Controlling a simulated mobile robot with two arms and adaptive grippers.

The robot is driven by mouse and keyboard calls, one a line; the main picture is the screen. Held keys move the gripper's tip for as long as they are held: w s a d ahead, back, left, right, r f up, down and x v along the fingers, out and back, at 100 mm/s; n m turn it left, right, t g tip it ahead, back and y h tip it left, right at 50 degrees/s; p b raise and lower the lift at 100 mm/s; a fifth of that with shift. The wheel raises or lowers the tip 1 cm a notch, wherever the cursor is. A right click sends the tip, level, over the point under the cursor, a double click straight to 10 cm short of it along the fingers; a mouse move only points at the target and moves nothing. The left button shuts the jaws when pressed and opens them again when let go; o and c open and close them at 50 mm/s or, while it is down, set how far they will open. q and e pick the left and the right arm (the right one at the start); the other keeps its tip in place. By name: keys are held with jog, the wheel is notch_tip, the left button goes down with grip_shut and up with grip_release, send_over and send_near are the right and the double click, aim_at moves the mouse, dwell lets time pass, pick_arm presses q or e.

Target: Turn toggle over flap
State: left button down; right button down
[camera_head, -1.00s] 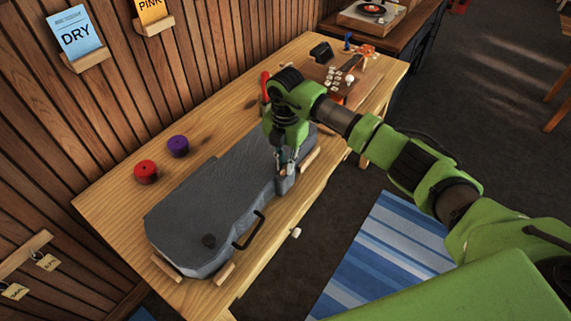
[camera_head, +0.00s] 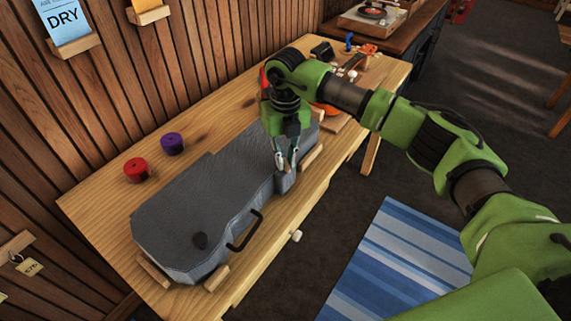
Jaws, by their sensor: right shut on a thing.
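A grey ukulele case (camera_head: 195,205) lies closed on the wooden workbench, held between small wooden blocks. My right gripper (camera_head: 286,168) points down at the front edge of the case's narrower part. Its fingertips are shut on a small part there, which I take to be the toggle; the fingers hide most of it. The flap cannot be made out clearly. My left gripper is not in view.
A red roll (camera_head: 137,170) and a purple roll (camera_head: 172,144) stand on the bench (camera_head: 95,203) behind the case. An orange item and small tools lie at the far end, partly behind my right arm. A white knob (camera_head: 296,236) sticks out at the bench front.

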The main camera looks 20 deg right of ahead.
aim_at(285, 162)
jog(key=n+b, duration=0.2)
jog(key=n, duration=0.1)
jog(key=shift+w+n, duration=0.1)
jog(key=shift+n, duration=0.2)
jog(key=shift+r+n+b, duration=0.1)
jog(key=shift+n+b, duration=0.8)
jog(key=shift+n, duration=0.6)
jog(key=c, duration=2)
grip_release()
jog(key=shift+c, duration=0.2)
notch_tip(285, 162, up, 12)
